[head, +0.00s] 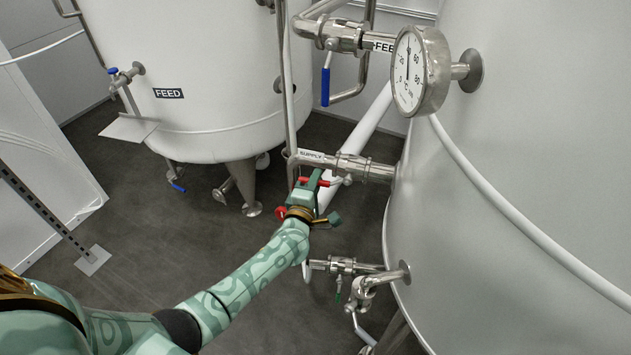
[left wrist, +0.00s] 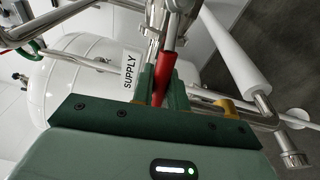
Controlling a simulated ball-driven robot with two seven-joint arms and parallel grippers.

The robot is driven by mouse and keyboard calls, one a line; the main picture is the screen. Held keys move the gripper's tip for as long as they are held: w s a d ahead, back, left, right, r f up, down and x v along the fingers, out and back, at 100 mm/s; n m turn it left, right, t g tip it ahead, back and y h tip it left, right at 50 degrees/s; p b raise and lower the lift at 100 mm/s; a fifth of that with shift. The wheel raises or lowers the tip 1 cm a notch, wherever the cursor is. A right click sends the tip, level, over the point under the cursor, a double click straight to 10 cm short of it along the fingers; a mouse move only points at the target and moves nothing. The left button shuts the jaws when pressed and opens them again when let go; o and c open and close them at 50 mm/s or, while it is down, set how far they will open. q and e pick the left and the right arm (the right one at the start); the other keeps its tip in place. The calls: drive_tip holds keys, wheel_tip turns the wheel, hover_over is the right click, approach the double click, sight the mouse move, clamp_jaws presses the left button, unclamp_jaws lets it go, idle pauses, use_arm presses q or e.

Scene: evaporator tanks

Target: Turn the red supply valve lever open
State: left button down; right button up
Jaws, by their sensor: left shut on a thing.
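The red supply valve lever (head: 325,183) sits just below the pipe labelled SUPPLY (head: 312,155) in the head view. It reaches left from the metal supply valve (head: 350,168), and its red grip passes between the fingers of my left gripper (head: 313,182). In the left wrist view the red lever (left wrist: 164,78) stands between the two green fingers of the left gripper (left wrist: 160,88), which is shut on it. The fingers hide part of the grip. The SUPPLY label (left wrist: 129,72) is left of the lever there. My right gripper is not in view.
A large steel tank (head: 520,150) fills the right side. A dial gauge (head: 415,70) and a blue-handled feed valve (head: 326,85) are above the supply pipe. A lower valve (head: 345,265) is below my gripper. Another tank marked FEED (head: 200,60) stands behind; open floor (head: 160,225) lies left.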

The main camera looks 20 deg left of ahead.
use_arm(q)
drive_tip(key=shift+r+m, duration=0.4)
drive_tip(key=shift+p, duration=0.3)
drive_tip(key=c, duration=1.4)
unclamp_jaws()
drive_tip(key=shift+c, duration=0.2)
drive_tip(key=s+d+p, duration=0.2)
drive_tip(key=s+p, duration=0.1)
drive_tip(key=s, duration=1.3)
drive_tip(key=shift+d+f, duration=0.15)
drive_tip(key=shift+f, duration=0.05)
